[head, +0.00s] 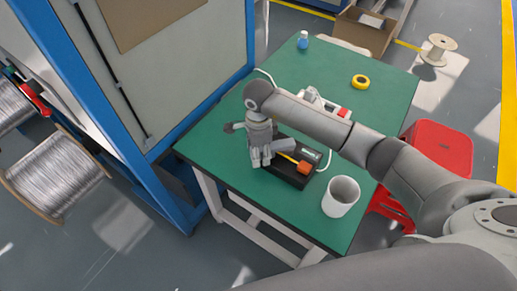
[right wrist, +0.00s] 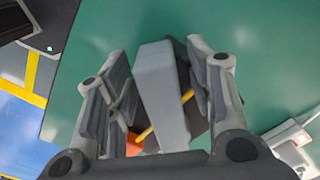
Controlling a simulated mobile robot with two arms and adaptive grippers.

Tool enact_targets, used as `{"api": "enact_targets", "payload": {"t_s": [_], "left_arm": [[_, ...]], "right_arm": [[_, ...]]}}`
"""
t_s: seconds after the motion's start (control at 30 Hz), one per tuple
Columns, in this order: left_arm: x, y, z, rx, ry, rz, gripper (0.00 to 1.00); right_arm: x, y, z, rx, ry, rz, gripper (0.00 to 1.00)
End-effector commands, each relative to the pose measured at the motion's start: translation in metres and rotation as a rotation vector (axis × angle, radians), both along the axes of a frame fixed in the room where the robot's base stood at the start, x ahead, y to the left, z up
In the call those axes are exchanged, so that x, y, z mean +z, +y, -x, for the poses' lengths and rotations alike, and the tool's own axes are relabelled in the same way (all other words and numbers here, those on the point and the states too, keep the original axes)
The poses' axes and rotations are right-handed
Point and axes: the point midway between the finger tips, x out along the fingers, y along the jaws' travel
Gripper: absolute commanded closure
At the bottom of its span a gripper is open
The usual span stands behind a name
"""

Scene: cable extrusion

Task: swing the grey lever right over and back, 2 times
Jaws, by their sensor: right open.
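The grey lever (right wrist: 160,90) stands between the two fingers of my right gripper (right wrist: 160,72) in the right wrist view. The fingers are open, one on each side of it; I cannot tell whether either touches it. In the head view my right gripper (head: 260,157) points down at the left end of a black base (head: 288,176) on the green table. The base carries an orange block (head: 304,167) and a yellow rod (head: 287,156). The gripper hides part of the base and most of the lever there. My left gripper is not in view.
A white cup (head: 340,198) stands near the green table's (head: 225,178) front edge. A white and red device (head: 325,103) lies behind my right arm. Yellow tape (head: 361,81) and a blue bottle (head: 303,40) are farther back. A blue-framed cabinet (head: 165,75) borders the left; a red stool (head: 440,147) stands right.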

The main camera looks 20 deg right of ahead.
Motion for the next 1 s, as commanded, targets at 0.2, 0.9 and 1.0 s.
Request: {"api": "enact_targets", "payload": {"t_s": [0.2,0.9,1.0], "left_arm": [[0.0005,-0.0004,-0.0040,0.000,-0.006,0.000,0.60],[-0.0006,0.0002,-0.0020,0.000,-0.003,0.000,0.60],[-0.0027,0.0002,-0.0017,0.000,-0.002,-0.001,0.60]], "right_arm": [[-0.0014,0.0001,-0.0002,0.000,-0.001,0.000,0.52],[-0.0011,0.0000,-0.0007,-0.004,0.000,-0.001,1.00],[-0.0016,-0.0003,-0.0022,-0.018,-0.001,-0.001,1.00]]}}
